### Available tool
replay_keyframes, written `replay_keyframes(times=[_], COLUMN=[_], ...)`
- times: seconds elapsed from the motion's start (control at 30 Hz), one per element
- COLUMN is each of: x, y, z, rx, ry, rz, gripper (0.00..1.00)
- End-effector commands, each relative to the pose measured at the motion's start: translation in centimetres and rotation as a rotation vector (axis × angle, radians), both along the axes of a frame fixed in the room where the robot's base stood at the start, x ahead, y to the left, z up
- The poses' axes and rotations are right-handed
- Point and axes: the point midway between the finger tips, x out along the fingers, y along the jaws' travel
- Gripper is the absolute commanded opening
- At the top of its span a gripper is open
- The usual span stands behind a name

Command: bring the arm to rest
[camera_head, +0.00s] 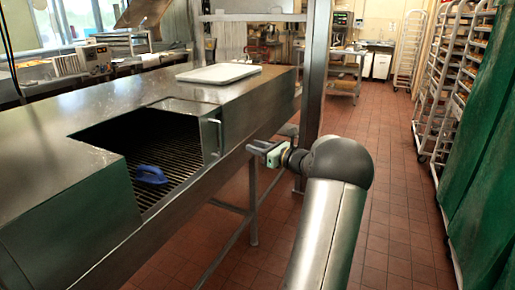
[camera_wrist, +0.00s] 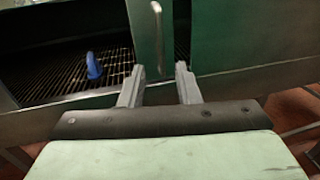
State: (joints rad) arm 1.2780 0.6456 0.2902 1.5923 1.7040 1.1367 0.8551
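My gripper (camera_head: 268,141) is in the air to the right of the steel counter's front side, at the end of my outstretched arm. In the wrist view its two fingers (camera_wrist: 160,74) are spread apart with nothing between their tips. An upright metal handle (camera_head: 212,136) on the counter's sliding cover or door stands ahead of the gripper, apart from it in the head view. In the wrist view the handle (camera_wrist: 157,32) appears just beyond the gap between the fingers.
A blue handled tool (camera_head: 150,174) lies on the dark grate (camera_head: 165,140) inside the counter's open bay. A white board (camera_head: 219,73) lies on the steel counter (camera_head: 60,128). Racks (camera_head: 452,80) and a green curtain (camera_head: 488,160) stand at right. The tiled floor (camera_head: 400,215) between is clear.

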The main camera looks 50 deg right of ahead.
Motion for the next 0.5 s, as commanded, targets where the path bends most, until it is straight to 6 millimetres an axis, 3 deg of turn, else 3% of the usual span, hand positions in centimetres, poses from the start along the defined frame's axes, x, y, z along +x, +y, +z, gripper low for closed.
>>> replay_keyframes(times=[0.37,0.5], x=[0.1,1.2], y=[0.1,2.7], z=[0.0,0.2], rx=[-0.001,-0.048], ry=[0.001,0.034], rz=[0.001,0.055], gripper=[0.30,0.30])
